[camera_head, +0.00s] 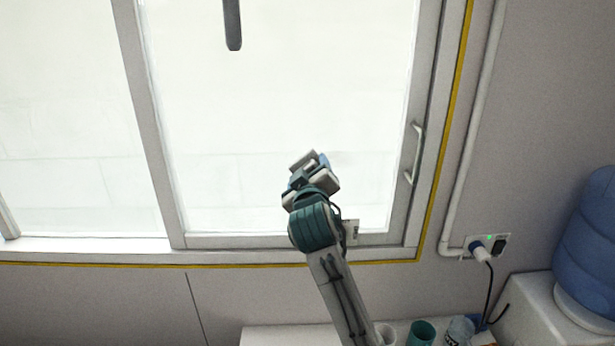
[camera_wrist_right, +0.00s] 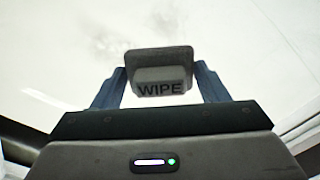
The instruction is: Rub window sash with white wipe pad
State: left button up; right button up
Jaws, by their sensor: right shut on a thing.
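The window sash (camera_head: 400,205) is a light grey frame around a large bright pane, with a pale handle (camera_head: 413,153) on its right side. My right gripper (camera_head: 312,170) is in front of the lower part of the pane. In the right wrist view, my right gripper (camera_wrist_right: 160,88) is shut on the white wipe pad (camera_wrist_right: 160,72), a light grey-white block marked WIPE, between its two blue fingers. Faint grey smudges (camera_wrist_right: 105,40) show on the pane beyond the pad. I cannot tell whether the pad touches the glass. My left gripper is not in view.
A wall socket (camera_head: 487,246) with a plug and cable is right of the window. A blue water bottle (camera_head: 588,245) stands at the far right. A teal cup (camera_head: 421,332) and other cups stand on a white surface (camera_head: 285,337) below. A dark grey bar (camera_head: 232,25) hangs into view at the top.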

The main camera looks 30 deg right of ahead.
jog(key=shift+s+d+f, duration=0.1)
jog(key=shift+s+d, duration=0.55)
jog(key=shift+d, duration=0.4)
jog(key=shift+s+d+r, duration=0.1)
jog(key=shift+s+d, duration=0.6)
jog(key=shift+d, duration=0.4)
jog(key=shift+s+d+f, duration=0.1)
jog(key=shift+s+d, duration=0.55)
jog(key=shift+d, duration=0.4)
jog(key=shift+s+d+b, duration=0.2)
jog(key=shift+s+d, duration=0.25)
jog(key=shift+d, duration=0.35)
jog(key=shift+s+d+b, duration=0.15)
jog(key=shift+s+d, duration=0.3)
jog(key=shift+d, duration=0.3)
jog(key=shift+a, duration=0.15)
jog(key=shift+s+a, duration=0.25)
jog(key=shift+s, duration=0.05)
send_near(354, 165)
jog(key=shift+w, duration=0.15)
jog(key=shift+d+f+p, duration=0.1)
jog(key=shift+p, duration=0.2)
